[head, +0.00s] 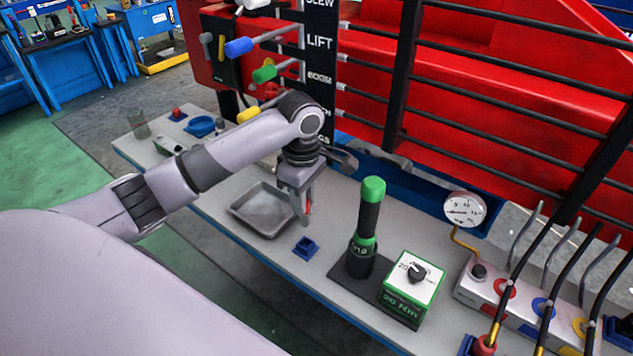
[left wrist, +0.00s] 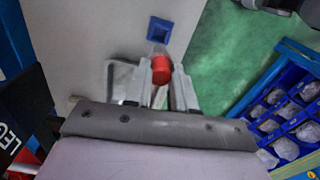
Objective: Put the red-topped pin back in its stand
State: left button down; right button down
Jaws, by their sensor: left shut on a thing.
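The red-topped pin (left wrist: 160,70) is between the fingers of my left gripper (head: 304,212), which is shut on it. In the head view only a bit of its red top (head: 309,207) shows beside the finger; the lower part of the pin is mostly hidden. A small blue square stand (head: 306,247) with a dark opening sits on the grey bench, below the gripper and apart from it. In the left wrist view the stand (left wrist: 160,29) shows beyond the pin. My right gripper is not in view.
A grey metal tray (head: 262,212) lies left of the stand. A green-topped black tool (head: 369,215) and a green box with a dial (head: 412,285) stand to the right. Crane levers rise behind.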

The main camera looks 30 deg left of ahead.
pick_arm(q)
jog(key=shift+w, duration=0.15)
jog(key=shift+s+r, duration=0.1)
jog(key=shift+s, duration=0.1)
jog(key=shift+f+b, duration=0.4)
jog(key=shift+f, duration=2.5)
jog(key=shift+r, duration=0.1)
jog(key=shift+p, duration=0.35)
jog(key=shift+n, duration=0.9)
